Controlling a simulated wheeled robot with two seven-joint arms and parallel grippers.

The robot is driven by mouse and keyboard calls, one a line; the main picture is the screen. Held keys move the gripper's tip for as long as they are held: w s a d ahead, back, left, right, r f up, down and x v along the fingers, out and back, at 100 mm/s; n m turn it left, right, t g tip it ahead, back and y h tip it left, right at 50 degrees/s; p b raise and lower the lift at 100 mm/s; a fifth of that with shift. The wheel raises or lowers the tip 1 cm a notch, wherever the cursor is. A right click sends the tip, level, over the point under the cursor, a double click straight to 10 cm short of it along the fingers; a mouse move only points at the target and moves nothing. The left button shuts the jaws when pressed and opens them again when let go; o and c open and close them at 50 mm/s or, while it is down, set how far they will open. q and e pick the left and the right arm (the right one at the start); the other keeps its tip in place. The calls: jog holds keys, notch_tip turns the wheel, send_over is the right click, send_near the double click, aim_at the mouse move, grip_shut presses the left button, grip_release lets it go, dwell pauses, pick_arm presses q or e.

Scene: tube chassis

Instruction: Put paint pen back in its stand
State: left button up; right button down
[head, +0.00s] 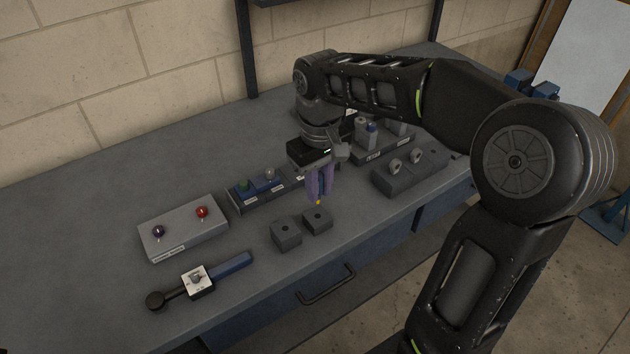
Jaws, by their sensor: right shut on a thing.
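My right gripper (320,186) points down with its purple fingers shut on the paint pen. Only a small yellow end of the paint pen (318,203) shows below the fingertips; the rest is hidden by them. The yellow end is just above or at a dark grey block (325,225) with a hole in its top, which looks like the pen stand. I cannot tell whether the pen touches it. A similar holed block (287,238) stands just to its left. My left gripper is not in view.
A grey panel (185,236) with red and dark knobs is at the left. A tool with a blue handle (232,265) lies in front. A tray (250,204) with coloured items is behind the blocks. A grey block with rings (408,175) is at the right. The far left bench is clear.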

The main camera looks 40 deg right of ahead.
jog(key=shift+f, duration=0.15)
jog(key=shift+f+b, duration=1.45)
jog(key=shift+f, duration=0.1)
jog(key=shift+r, duration=0.15)
jog(key=shift+f, duration=0.2)
jog(key=shift+f+b, duration=0.75)
jog(key=shift+f, duration=0.5)
jog(key=shift+r, duration=0.2)
jog(key=shift+r+p, duration=1.1)
